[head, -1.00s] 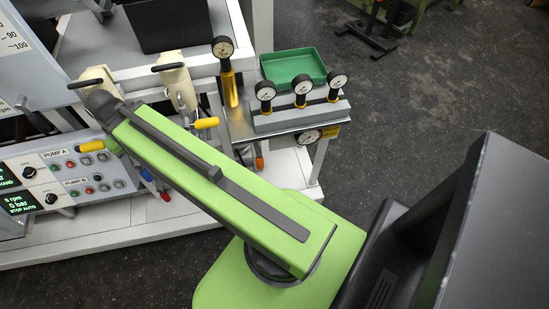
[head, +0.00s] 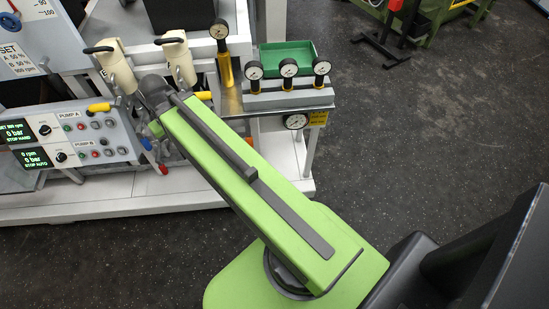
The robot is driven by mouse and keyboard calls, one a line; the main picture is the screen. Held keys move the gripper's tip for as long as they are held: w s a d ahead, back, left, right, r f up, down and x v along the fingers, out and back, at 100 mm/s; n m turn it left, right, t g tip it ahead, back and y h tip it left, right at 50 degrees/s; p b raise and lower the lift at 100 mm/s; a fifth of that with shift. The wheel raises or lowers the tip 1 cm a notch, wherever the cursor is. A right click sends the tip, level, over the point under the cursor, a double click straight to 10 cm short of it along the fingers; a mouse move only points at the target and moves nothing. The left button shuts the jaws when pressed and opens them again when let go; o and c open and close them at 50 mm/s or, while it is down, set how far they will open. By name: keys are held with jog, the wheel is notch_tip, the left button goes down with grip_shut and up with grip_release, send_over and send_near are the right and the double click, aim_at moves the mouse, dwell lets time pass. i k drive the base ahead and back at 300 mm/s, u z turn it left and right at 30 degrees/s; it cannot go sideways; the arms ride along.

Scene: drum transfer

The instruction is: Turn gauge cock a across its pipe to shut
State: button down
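I cannot tell which fitting is gauge cock a. Two yellow lever handles show, a left one (head: 99,107) and a right one (head: 203,95). They sit by two cream-coloured pump bodies, a left one (head: 121,74) and a right one (head: 179,62), each with a black handle on top. A red-ended lever (head: 163,169) and a blue-ended lever (head: 147,144) hang lower down. My green arm reaches up and left, its dark far joint between the two pump bodies in the picture. My gripper is hidden beyond that joint.
Three dial gauges stand on a grey block (head: 290,97) before a green tray (head: 288,54). A taller gauge (head: 219,30) stands on a yellow post, and another gauge (head: 295,121) faces forward below. A control panel (head: 70,143) is at left.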

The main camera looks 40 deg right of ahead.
aim_at(249, 138)
jog(key=z, duration=0.05)
jog(key=k, duration=0.25)
jog(key=u, duration=1.25)
jog(key=k, duration=1.1)
jog(key=u, duration=0.45)
jog(key=i, duration=1)
